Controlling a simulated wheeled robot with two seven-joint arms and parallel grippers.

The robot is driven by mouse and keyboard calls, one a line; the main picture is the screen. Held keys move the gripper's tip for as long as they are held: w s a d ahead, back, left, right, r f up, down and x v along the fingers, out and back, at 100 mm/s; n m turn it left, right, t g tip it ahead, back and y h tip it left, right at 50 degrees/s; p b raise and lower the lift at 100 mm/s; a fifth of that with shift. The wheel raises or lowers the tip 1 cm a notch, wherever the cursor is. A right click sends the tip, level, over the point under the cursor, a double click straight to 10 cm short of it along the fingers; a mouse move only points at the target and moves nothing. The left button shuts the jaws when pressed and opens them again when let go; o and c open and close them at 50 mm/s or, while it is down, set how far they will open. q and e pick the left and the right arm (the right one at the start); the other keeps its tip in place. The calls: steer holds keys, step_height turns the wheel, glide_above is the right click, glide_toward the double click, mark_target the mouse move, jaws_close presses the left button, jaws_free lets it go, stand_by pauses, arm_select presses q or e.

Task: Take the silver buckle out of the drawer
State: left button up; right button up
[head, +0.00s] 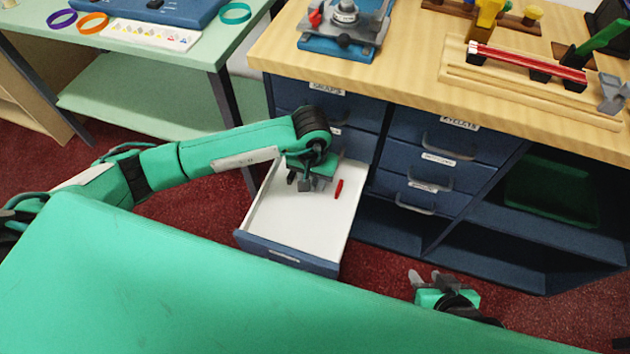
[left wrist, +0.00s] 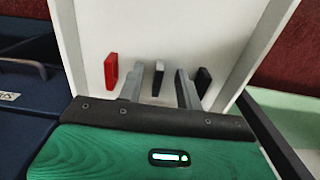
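The drawer (head: 270,222) is pulled out, with a white inside and a blue front. My left gripper (head: 305,184) is inside its outline, pointing down, fingers apart. In the left wrist view, a small grey piece with a dark side, apparently the silver buckle (left wrist: 158,78), stands between the two fingers, with gaps on both sides. A red piece (left wrist: 111,70) lies left of the fingers and a black piece (left wrist: 203,80) lies right of them. The red piece also shows in the head view (head: 339,188); the buckle is not clearly visible there. My right gripper (head: 424,276) is open and empty, low in front of the cabinet.
Closed blue drawers (head: 440,160) and an open shelf with a green bin (head: 545,195) are right of the drawer. The wooden counter (head: 420,60) above holds a blue-based device (head: 340,45) and a wooden rack (head: 530,75). A green table (head: 130,52) stands at left.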

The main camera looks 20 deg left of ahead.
arm_select(q)
step_height(320, 180, down, 2)
steer(key=shift+f, duration=0.2)
jaws_close()
steer(key=shift+r, duration=0.1)
